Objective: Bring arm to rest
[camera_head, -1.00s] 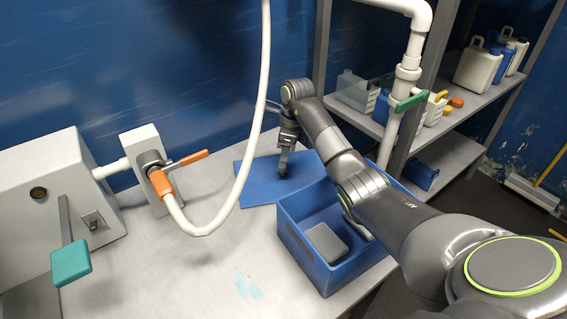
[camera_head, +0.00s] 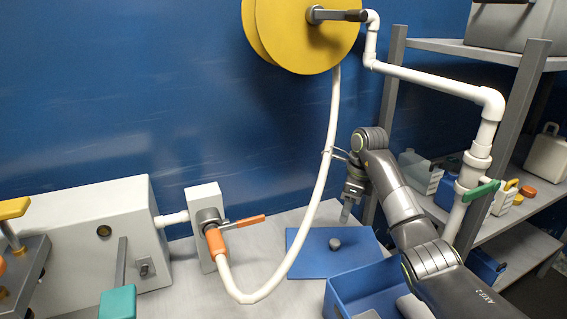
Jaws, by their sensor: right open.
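My right arm comes in from the lower right. Its gripper (camera_head: 346,214) points down above the back right of a flat blue mat (camera_head: 312,262) on the table. The jaws are open with nothing between them. A small grey piece (camera_head: 335,243) stands on the mat below and slightly left of the fingertips, apart from them. My left gripper is out of view.
A blue bin (camera_head: 345,287) stands in front of the mat, partly cut off. A white hose (camera_head: 331,150) hangs from a yellow reel (camera_head: 300,35) close to my right gripper. An orange-handled valve (camera_head: 215,240) is left. Shelves (camera_head: 510,215) and white piping (camera_head: 430,78) stand right.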

